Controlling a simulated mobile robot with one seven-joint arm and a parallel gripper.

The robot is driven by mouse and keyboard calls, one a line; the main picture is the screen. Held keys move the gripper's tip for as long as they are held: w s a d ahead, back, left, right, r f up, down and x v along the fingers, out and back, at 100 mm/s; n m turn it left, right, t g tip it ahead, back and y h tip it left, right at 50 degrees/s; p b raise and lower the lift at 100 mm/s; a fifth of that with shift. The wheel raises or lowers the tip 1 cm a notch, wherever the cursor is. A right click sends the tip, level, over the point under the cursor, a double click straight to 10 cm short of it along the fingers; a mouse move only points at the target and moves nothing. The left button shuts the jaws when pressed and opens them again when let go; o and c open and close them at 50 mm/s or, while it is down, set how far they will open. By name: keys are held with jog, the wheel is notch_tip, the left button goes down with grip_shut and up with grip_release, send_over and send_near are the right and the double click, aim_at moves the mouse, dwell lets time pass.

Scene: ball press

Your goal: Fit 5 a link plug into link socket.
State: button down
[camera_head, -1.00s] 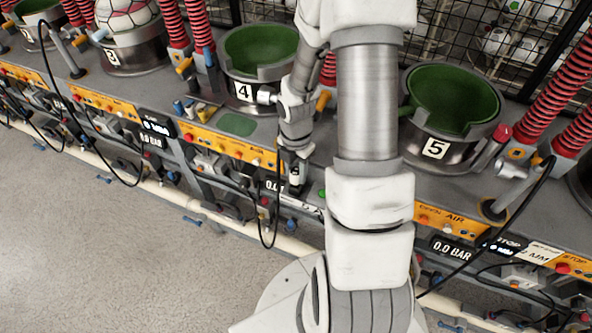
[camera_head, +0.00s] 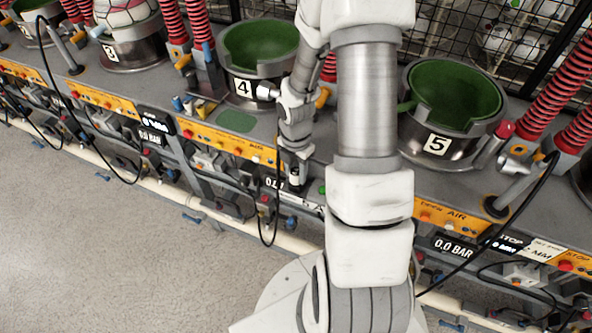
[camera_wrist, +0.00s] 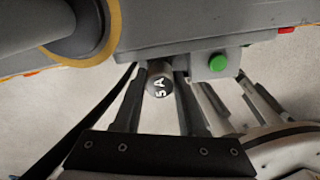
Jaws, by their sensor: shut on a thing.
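In the head view my gripper (camera_head: 297,172) hangs low at the front of the bench between stations 4 and 5, and the plug is too small to make out clearly. The link socket cannot be told apart in either view. A grey block with a green button (camera_wrist: 218,62) is just right of the plug.
Station 4 cup (camera_head: 262,60) and station 5 cup (camera_head: 455,105) stand on the bench. A black cable (camera_head: 264,225) loops down near my gripper. A dark round part with a tan ring (camera_wrist: 85,35) is at upper left in the wrist view. The floor is clear.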

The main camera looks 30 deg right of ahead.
jog(key=shift+f, duration=0.15)
jog(key=shift+f, duration=0.4)
jog(key=shift+c, duration=2)
grip_release()
jog(key=shift+r, duration=0.1)
notch_tip(320, 180, up, 17)
jog(key=p, duration=0.2)
jog(key=shift+r+p, duration=0.2)
jog(key=shift+p, duration=0.15)
